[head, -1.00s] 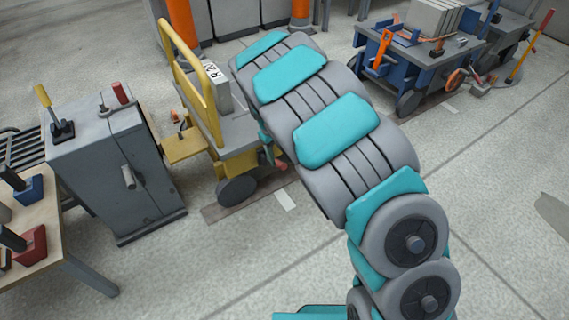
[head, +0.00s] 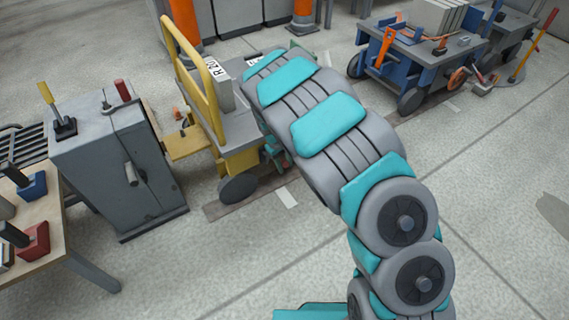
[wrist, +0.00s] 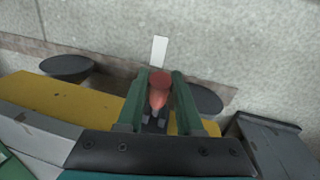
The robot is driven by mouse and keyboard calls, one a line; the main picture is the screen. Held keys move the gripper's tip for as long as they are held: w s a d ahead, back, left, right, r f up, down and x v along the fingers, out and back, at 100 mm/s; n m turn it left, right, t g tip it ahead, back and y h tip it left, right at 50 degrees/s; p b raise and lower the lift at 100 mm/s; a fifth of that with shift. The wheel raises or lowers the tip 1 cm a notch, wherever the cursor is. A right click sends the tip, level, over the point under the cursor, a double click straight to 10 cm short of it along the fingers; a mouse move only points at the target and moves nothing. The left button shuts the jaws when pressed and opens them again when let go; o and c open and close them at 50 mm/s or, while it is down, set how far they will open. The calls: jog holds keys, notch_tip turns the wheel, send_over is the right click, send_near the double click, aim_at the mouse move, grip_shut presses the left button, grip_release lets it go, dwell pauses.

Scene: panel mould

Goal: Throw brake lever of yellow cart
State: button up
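The yellow cart (head: 241,160) stands left of centre in the head view, with a tall yellow handle frame and dark wheels. Its yellow edge (wrist: 60,100) crosses the wrist view. The brake lever, with a red grip (wrist: 160,85), shows in the middle of the wrist view. My gripper (wrist: 158,75) has its two green fingers apart, one on either side of the red grip. A narrow gap shows at the left; I cannot tell whether the right finger touches it. In the head view my arm hides most of the gripper and lever.
A grey cabinet (head: 125,165) with levers on top stands left of the cart. A wooden table (head: 50,235) with red and blue items is at the far left. A blue cart (head: 430,55) stands at the back right.

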grip_shut()
dwell(1.0)
